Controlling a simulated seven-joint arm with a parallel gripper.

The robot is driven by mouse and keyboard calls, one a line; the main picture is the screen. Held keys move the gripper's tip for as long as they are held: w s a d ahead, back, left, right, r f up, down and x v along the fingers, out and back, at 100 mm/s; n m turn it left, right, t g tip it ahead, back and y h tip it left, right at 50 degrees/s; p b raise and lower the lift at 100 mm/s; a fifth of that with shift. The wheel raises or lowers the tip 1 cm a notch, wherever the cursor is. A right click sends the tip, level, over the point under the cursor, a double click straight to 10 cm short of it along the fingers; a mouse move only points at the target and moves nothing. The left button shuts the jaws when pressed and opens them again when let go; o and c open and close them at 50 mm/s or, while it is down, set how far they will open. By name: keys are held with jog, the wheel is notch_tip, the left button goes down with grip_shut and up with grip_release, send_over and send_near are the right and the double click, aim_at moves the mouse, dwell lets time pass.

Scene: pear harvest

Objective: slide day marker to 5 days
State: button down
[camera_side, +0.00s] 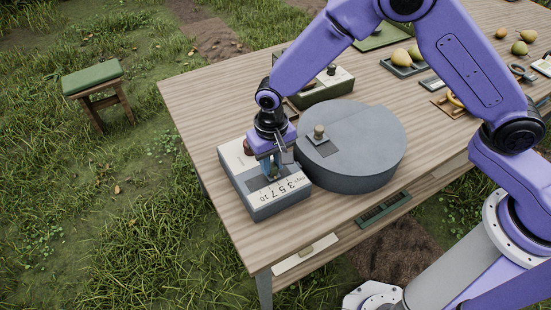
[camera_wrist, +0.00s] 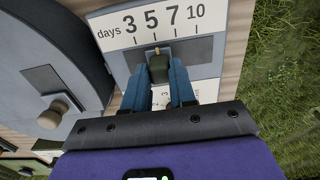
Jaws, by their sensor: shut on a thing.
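The day scale is a white panel (camera_wrist: 205,55) printed "days 3 5 7 10", on top of a grey box (camera_side: 262,208) at the table's near left. The day marker (camera_wrist: 158,70) is a dark olive knob with a small brass pointer. Its pointer appears close to the tick under the 5. My gripper (camera_side: 271,172) reaches down onto the box from above. In the wrist view its two blue fingers (camera_wrist: 157,82) are shut on the marker, one on each side. In the side view the fingers largely hide the marker.
A large round grey drum (camera_side: 365,155) with a knob (camera_side: 319,131) stands right beside the box. A green box (camera_side: 325,88) is behind it. Pears and trays (camera_side: 403,66) lie farther back. The wooden table (camera_side: 200,105) is bare at the left.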

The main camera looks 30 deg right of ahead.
aim_at(273, 165)
jog(key=c, duration=0.9)
grip_release()
jog(key=shift+r, duration=0.1)
notch_tip(273, 165, up, 17)
jog(key=shift+r, duration=0.15)
jog(key=s+d+n, duration=0.4)
jog(key=s+d, duration=0.4)
jog(key=s+d+n, duration=0.4)
jog(key=s+d, duration=0.4)
jog(key=s, duration=0.1)
jog(key=s+d+n, duration=0.4)
jog(key=s+d, duration=0.4)
jog(key=shift+s+d+r+n, duration=0.2)
jog(key=shift+s+d+n, duration=0.1)
jog(key=shift+s, duration=0.05)
